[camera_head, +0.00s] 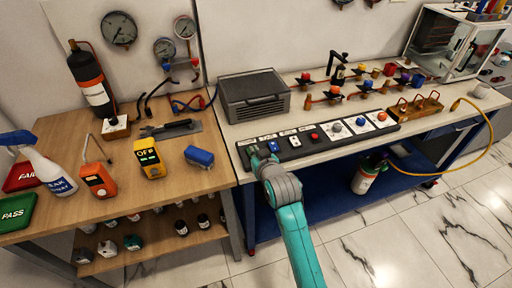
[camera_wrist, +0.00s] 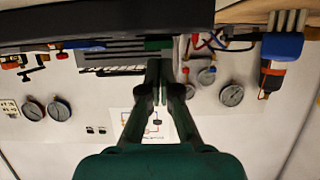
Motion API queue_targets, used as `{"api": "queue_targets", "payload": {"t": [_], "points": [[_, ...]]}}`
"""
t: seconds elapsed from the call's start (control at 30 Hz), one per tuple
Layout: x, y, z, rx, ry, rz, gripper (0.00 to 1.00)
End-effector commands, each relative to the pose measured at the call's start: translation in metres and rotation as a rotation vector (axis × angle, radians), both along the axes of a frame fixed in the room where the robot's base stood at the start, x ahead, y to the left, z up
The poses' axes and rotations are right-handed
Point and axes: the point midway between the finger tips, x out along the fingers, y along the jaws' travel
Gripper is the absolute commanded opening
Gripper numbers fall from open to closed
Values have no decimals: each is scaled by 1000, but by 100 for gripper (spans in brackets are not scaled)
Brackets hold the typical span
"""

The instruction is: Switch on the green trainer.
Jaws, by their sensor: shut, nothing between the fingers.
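A long black control panel (camera_head: 325,136) lies along the front edge of the right bench. It carries a blue switch (camera_head: 274,146), white-plated parts, a red button (camera_head: 314,136) and several round knobs. The labels are too small to read, so I cannot tell which control belongs to a green trainer. My gripper (camera_head: 262,160) is at the panel's left end, near the blue switch, and partly hides that end. I cannot tell whether it touches. In the wrist view my gripper (camera_wrist: 158,65) has its fingers together and empty; a dark bar (camera_wrist: 100,22) crosses the top.
A dark grey case (camera_head: 252,97) stands behind the panel's left end. Valves with coloured knobs (camera_head: 335,91) stand behind its right part. The left wooden bench holds a yellow meter (camera_head: 149,157), a blue block (camera_head: 199,157) and a spray bottle (camera_head: 42,160). A yellow hose (camera_head: 478,146) hangs at right.

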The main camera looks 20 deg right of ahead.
Motion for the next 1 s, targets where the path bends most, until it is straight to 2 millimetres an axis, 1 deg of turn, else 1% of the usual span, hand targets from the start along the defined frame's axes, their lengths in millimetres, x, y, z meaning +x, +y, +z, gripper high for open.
{"api": "queue_targets", "payload": {"t": [0.03,0.13,0.47,0.57,0.87,1.0], "points": [[-1,0,-4,0,1,0,0],[-1,0,-7,0,1,0,0],[-1,0,-8,0,1,0,0],[-3,0,-16,0,2,0,0],[-3,0,-14,0,1,0,0],[-3,0,-10,0,1,0,0]]}}
